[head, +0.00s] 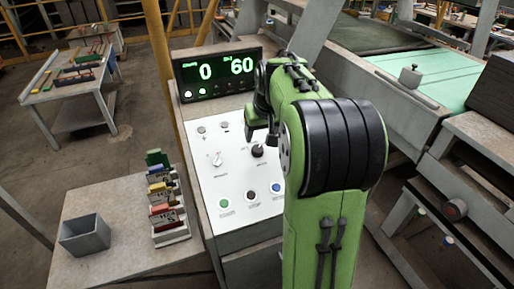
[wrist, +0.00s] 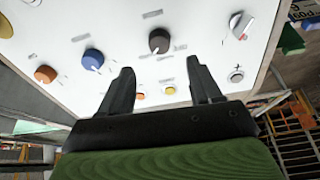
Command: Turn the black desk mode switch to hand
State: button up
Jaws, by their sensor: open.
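The black desk mode switch (head: 257,151) is a round knob on the sloping white panel (head: 205,180), just below my gripper (head: 260,133) in the head view. In the wrist view a dark knob (wrist: 159,41), apparently the same switch, lies beyond my gripper (wrist: 160,66), roughly in line with the gap between its fingertips. The fingers are open, with nothing between them, and appear apart from the knob. A pale mark shows on the knob's lower side in the wrist view. The labels around it are too small to read.
A white knob with a red pointer (head: 217,159) sits left of the switch. Green (head: 224,203) and blue (head: 276,188) controls line the panel's lower part. A display (head: 215,75) reading 0 and 60 stands behind. A grey bin (head: 85,236) stands on the left table.

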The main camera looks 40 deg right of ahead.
aim_at(258, 148)
jog(key=x, duration=0.8)
jog(key=shift+w+f, duration=0.1)
jog(key=shift+f, duration=0.15)
jog(key=c, duration=1)
jog(key=shift+c, duration=0.2)
jog(key=shift+n+b, duration=0.35)
jog(key=shift+n, duration=0.05)
jog(key=n, duration=0.4)
jog(key=shift+n+y+b, duration=0.3)
jog(key=shift+b, duration=0.1)
jog(key=n, duration=0.4)
jog(key=shift+y+b, duration=0.3)
jog(key=shift+b, duration=0.05)
jog(key=shift+n, duration=0.4)
jog(key=o, duration=1)
